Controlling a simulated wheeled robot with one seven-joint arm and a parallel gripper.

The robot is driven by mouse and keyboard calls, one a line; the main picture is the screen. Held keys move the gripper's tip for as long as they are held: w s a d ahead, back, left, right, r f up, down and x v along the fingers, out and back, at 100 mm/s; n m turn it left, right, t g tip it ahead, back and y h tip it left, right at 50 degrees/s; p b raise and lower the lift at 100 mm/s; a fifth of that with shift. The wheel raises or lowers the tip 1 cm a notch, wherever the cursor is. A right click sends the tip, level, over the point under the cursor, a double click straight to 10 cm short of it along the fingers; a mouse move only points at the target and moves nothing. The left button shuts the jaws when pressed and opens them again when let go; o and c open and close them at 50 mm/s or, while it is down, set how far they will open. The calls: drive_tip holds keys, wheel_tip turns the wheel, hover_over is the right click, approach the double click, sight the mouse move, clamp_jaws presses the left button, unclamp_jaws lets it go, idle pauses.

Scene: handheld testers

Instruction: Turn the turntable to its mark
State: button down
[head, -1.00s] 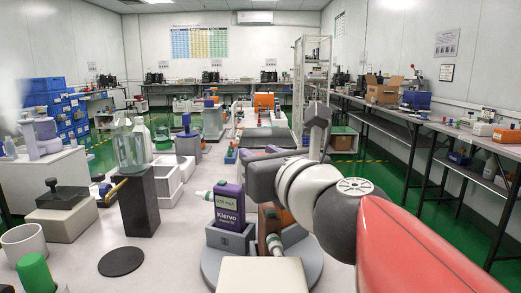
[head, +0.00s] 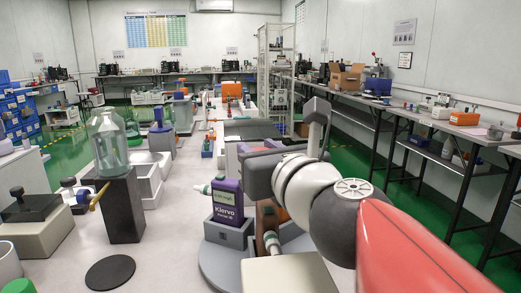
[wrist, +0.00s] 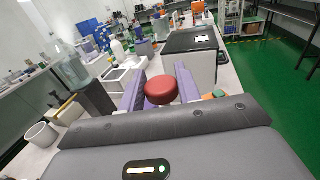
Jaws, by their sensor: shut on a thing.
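The turntable is a grey round disc (head: 212,268) low in the middle of the head view. A grey holder (head: 229,235) on it carries a purple and white Klervo pack (head: 227,205). A brown block and a white-capped bottle (head: 272,244) stand beside the pack. In the wrist view, my gripper (wrist: 159,76) has its two purple fingers on either side of a round red knob (wrist: 161,91) and is shut on it. What the knob is fixed to is hidden. I cannot make out the mark.
A cream block (head: 290,275) stands close in front of the turntable. To the left are a black disc (head: 110,272), a dark post (head: 122,212) bearing a glass bottle (head: 108,145), and a cream box (head: 35,235) with a black top. White trays (head: 148,180) stand behind.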

drive_tip(key=c, duration=1)
unclamp_jaws()
drive_tip(key=shift+c, duration=0.2)
drive_tip(key=p+v, duration=0.3)
drive_tip(key=v, duration=0.4)
drive_tip(key=shift+s, duration=0.35)
drive_tip(key=shift+d, duration=0.15)
